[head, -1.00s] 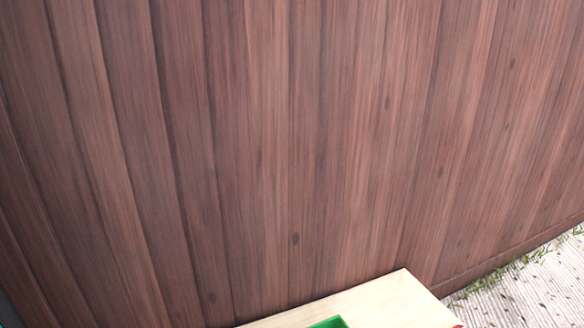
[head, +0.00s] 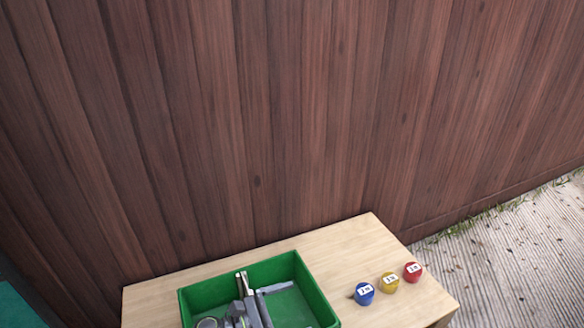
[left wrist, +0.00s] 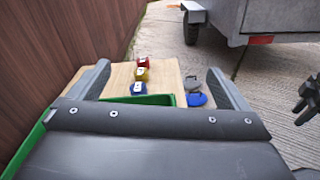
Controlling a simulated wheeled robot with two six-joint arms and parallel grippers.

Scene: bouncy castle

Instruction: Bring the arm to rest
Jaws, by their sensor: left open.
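My left gripper (left wrist: 158,68) is open in the left wrist view, its two grey fingers spread with nothing held between them. In the head view a grey part of what looks like this gripper (head: 258,304) shows over the green bin (head: 168,290), one finger pointing right; the rest is cut off by the bottom edge. The bin rim also shows just ahead of the palm in the left wrist view (left wrist: 160,100). I cannot tell whether the gripper touches the bin.
The bin stands on a pale wooden table (head: 345,240) near a brown plank wall (head: 290,110). Blue (head: 364,293), yellow (head: 389,282) and red (head: 413,271) round objects sit right of it. A grey trailer (left wrist: 270,18) stands beyond on paving (left wrist: 255,75). A dark thing (left wrist: 309,98) is unclear.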

